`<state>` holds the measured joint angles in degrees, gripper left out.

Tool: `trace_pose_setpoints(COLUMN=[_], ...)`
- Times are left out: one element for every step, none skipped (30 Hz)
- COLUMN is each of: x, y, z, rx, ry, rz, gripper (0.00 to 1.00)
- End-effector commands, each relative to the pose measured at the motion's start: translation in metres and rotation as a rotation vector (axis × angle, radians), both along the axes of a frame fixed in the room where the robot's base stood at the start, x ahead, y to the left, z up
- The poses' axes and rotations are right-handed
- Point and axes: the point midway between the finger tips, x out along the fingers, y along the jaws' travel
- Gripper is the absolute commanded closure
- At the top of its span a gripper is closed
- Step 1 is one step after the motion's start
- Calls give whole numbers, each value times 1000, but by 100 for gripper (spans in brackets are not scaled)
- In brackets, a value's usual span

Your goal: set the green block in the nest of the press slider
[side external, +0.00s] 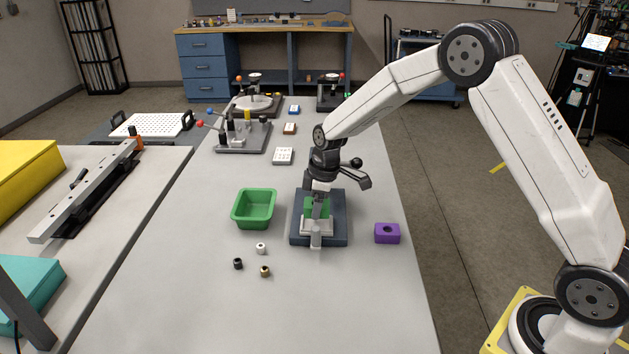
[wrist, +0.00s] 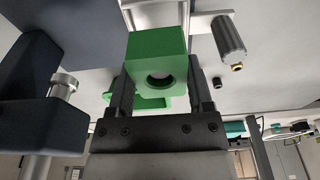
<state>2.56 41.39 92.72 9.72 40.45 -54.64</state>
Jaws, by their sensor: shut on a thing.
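The green block (wrist: 157,50), with a round hole in one face, sits between the two fingers of my gripper (wrist: 158,80) in the wrist view. My gripper (side external: 318,208) is shut on it. In the side view the green block (side external: 309,209) is partly hidden by the fingers and lies over the press. The press has a dark blue-grey base (side external: 338,236) and a light grey slider (side external: 316,238) at its front. The nest is hidden under the block and fingers, so I cannot tell whether the block touches it.
A green bin (side external: 254,209) stands left of the press, and a purple block (side external: 387,233) with a hole lies to its right. White (side external: 261,248), black (side external: 238,263) and brown (side external: 265,271) small parts lie in front.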

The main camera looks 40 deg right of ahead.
Motion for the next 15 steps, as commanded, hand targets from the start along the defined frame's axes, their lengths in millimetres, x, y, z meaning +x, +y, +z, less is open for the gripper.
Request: trace_pose_setpoints(x=[0, 0, 0, 0, 0, 0, 0, 0, 0, 0, 0, 0, 0, 0, 0], y=[0, 0, 0, 0, 0, 0, 0, 0, 0, 0, 0, 0, 0, 0, 0], z=[-4, -6, -9, -11, -12, -15, -16, -17, -18, -19, -20, -21, -21, -21, -21], rx=[0, 1, 0, 0, -1, 0, 0, 0, -1, 0, 0, -1, -1, -1, -1], ry=[1, 1, 0, -1, -1, 0, 0, 0, -1, -1, -1, -2, -2, -2, -2], rz=[0, 0, 0, 0, -1, -1, -1, -1, -1, 0, 0, 0, 0, 0, 0], gripper=[94, 94, 94, 94, 94, 94, 94, 94, 94, 94, 94, 94, 94, 94, 94])
